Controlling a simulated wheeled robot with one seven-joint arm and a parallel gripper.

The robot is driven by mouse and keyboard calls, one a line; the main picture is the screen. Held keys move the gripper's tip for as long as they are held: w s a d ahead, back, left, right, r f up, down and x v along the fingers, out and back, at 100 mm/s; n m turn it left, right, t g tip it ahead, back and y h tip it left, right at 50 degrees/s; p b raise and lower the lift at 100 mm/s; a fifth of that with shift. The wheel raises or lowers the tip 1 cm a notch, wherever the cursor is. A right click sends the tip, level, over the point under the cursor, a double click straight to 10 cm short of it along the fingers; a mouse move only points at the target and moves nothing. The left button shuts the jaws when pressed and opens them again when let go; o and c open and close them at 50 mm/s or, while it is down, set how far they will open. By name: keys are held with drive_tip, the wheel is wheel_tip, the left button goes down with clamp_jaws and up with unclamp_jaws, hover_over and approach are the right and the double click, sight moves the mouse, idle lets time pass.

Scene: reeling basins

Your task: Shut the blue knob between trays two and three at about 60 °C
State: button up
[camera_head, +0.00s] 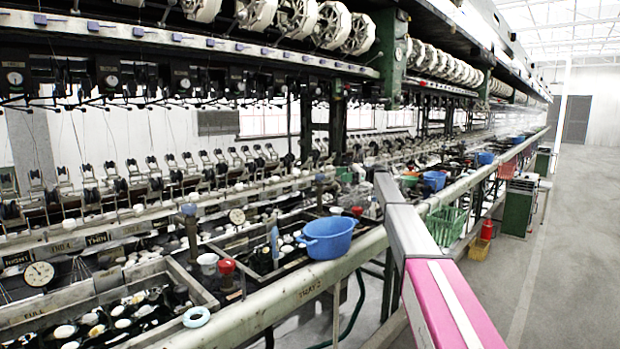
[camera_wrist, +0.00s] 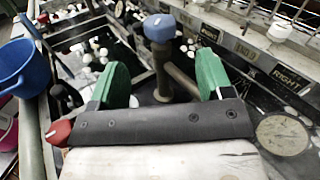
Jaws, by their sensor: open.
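My gripper (camera_wrist: 163,78) shows in the wrist view as two green fingers, spread apart and empty. A blue knob (camera_wrist: 159,28) on a brown pipe post stands beyond the fingertips, in line with the gap between them. No contact shows. A round dial gauge (camera_wrist: 284,135) is at the lower right there; its reading is too blurred to tell. In the head view a blue knob (camera_head: 320,178) stands past the tray whose rail reads "TRAY 2" (camera_head: 322,287). Another blue knob (camera_head: 189,209) is nearer, at left. My fingers cannot be made out in the head view.
A red knob (camera_wrist: 57,132) sits left of my gripper, and a blue bucket (camera_wrist: 22,66) is at the left edge. In the head view a blue basin (camera_head: 328,238) sits by the front rail. Reeling machinery rises behind the trays. The aisle floor (camera_head: 565,230) at right is clear.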

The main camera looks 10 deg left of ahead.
sight(320, 175)
drive_tip(key=shift+m, duration=0.7)
drive_tip(key=x, duration=1.1)
drive_tip(key=c, duration=0.9)
